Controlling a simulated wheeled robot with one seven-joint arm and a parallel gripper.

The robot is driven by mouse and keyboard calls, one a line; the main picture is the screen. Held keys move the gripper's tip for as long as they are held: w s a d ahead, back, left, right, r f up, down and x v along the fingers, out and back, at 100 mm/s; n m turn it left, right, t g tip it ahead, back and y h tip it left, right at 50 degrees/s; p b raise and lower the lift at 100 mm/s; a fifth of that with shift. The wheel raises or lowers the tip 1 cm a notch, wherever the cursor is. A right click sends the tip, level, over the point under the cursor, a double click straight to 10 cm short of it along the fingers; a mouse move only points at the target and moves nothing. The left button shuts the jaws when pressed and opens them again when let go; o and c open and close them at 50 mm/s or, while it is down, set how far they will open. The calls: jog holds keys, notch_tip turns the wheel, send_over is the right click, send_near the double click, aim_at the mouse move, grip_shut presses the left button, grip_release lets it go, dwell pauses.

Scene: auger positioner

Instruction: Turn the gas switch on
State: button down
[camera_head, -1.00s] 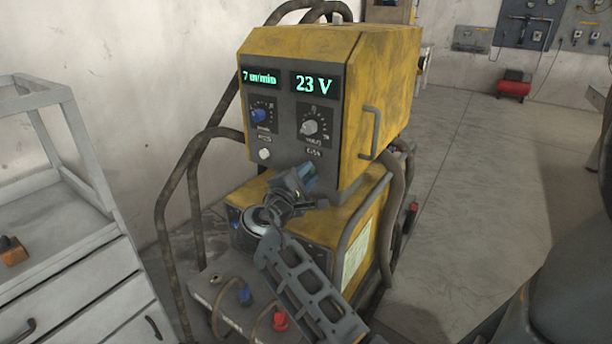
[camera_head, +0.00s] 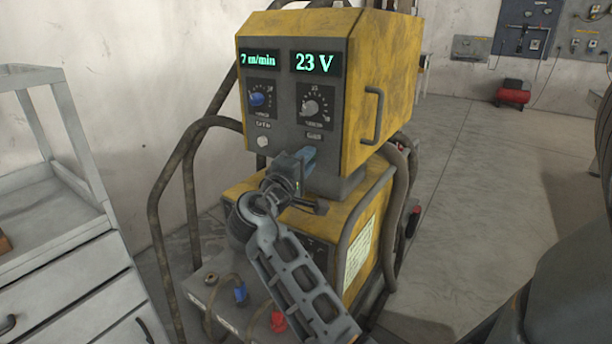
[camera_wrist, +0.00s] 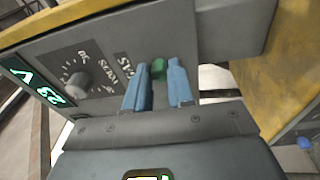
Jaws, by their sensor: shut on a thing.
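The gas switch is a small green knob (camera_wrist: 159,68) on the dark front panel, beside a label that appears to read GAS. In the wrist view it sits between the two blue fingertips of my gripper (camera_wrist: 158,75), which are shut on it. In the head view my gripper (camera_head: 306,157) reaches the lower right of the panel and hides the switch. The on or off position of the switch cannot be told.
The panel belongs to a yellow welding unit (camera_head: 385,80) with displays reading 7 m/min and 23 V. A blue knob (camera_head: 257,99), a grey knob (camera_head: 310,108) and a white button (camera_head: 263,141) are above my gripper. A grey drawer cart (camera_head: 60,250) stands left.

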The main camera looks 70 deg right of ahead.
jog(key=shift+w+f+m+g+h+b, duration=0.1)
jog(key=shift+m+g+b, duration=0.3)
jog(key=shift+m+b, duration=2.1)
jog(key=shift+f+m+g+h+b, duration=0.1)
jog(key=shift+m+g+b, duration=0.3)
jog(key=shift+m+b, duration=2)
jog(key=shift+w+f+m+g+h+b, duration=0.1)
jog(key=shift+m+g+b, duration=0.3)
jog(key=shift+m+b, duration=2.1)
jog(key=shift+r+n+b, duration=0.1)
jog(key=shift+n+b, duration=0.5)
jog(key=shift+b, duration=0.15)
jog(key=c, duration=1)
grip_release()
jog(key=shift+r, duration=0.1)
jog(key=v, duration=0.7)
jog(key=shift+w+a+p, duration=0.1)
jog(key=shift+a+p, duration=0.25)
jog(key=shift+p, duration=0.05)
